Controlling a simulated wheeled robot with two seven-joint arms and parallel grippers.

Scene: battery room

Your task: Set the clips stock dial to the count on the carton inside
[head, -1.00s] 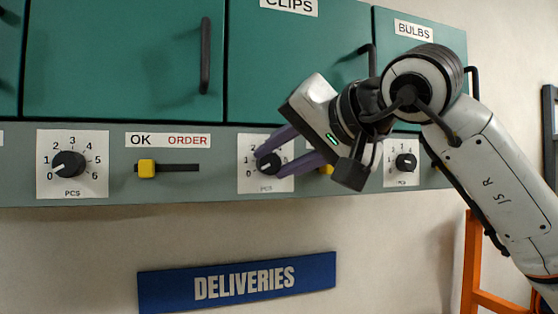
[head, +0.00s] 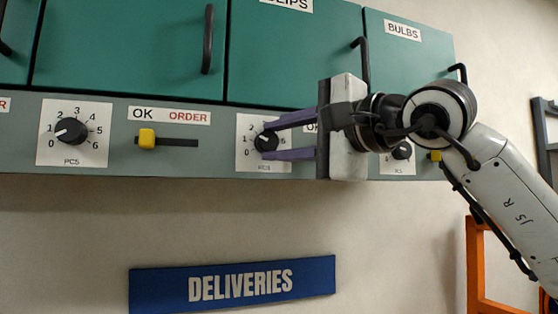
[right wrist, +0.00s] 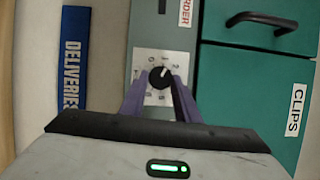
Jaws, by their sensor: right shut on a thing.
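The clips stock dial (head: 262,143) is a black knob on a white numbered plate below the green CLIPS door (head: 290,55). My right gripper (head: 270,141) is shut on this knob, one purple finger above it and one below. In the right wrist view the knob (right wrist: 161,77) sits between the fingertips. Its white mark appears to point up and left as the plate reads, around 1 to 2; the exact number is too small to tell. The CLIPS door is closed, and no carton is in view. My left gripper is not in view.
Another dial (head: 71,131) and a yellow OK/ORDER slider (head: 147,138) are at the left. The BULBS door (head: 402,50) and its dial (head: 401,151) are at the right, partly behind my arm. A blue DELIVERIES sign (head: 240,283) hangs below. An orange frame (head: 475,265) stands lower right.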

